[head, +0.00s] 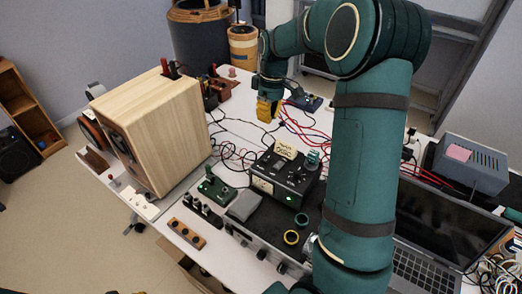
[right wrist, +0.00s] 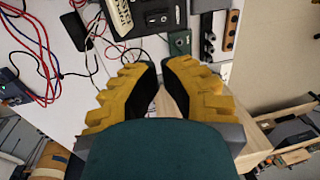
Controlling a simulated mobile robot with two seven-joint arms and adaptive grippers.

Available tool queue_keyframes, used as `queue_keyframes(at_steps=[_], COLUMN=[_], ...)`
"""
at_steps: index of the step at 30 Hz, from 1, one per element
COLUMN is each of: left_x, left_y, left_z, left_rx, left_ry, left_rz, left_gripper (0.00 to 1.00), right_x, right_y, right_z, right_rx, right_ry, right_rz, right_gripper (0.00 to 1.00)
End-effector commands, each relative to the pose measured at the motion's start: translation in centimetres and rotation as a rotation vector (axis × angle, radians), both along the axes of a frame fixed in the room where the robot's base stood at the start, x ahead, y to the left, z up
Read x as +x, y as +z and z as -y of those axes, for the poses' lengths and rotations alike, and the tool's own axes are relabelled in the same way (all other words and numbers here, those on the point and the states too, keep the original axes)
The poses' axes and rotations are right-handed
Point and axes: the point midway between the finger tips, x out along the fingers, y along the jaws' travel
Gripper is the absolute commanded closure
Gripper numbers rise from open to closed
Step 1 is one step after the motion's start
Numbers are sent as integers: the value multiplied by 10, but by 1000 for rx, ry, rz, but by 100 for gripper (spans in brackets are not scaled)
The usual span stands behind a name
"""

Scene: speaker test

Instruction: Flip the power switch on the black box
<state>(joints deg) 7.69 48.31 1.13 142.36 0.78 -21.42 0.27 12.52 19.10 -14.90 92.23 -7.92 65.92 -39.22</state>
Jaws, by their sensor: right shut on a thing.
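The black box (head: 268,187) stands near the middle of the table, with light dials on its front, a lit green spot and a cream sign (head: 285,148) on top. It also shows at the top of the right wrist view (right wrist: 146,20). I cannot make out which part is its power switch. My right gripper (head: 266,112), with yellow fingers, is above the table behind the box in the head view, apart from it. In the right wrist view its fingertips (right wrist: 166,72) are close together; the thing in its grip is not clear. My left gripper is not in view.
A large wooden speaker (head: 172,132) stands left of the box. A laptop (head: 445,225) and a grey-blue instrument (head: 478,165) are at right.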

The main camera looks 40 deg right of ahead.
Motion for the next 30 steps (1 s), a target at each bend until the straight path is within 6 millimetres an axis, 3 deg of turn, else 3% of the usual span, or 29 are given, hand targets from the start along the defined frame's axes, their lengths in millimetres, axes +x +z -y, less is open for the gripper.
queue_keyframes(at_steps=[6, 11, 24, 30], left_x=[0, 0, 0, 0], left_y=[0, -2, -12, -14], left_z=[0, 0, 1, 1], left_rx=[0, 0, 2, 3], left_ry=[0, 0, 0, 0], left_rz=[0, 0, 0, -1], left_gripper=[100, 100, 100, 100], right_x=[0, -1, -5, -5], right_y=[-2, -17, -100, -127], right_z=[0, -3, -14, -18], right_rx=[1, 1, 2, 1], right_ry=[0, 0, 0, 0], right_rz=[-1, -3, -4, -2], right_gripper=[100, 100, 100, 100])
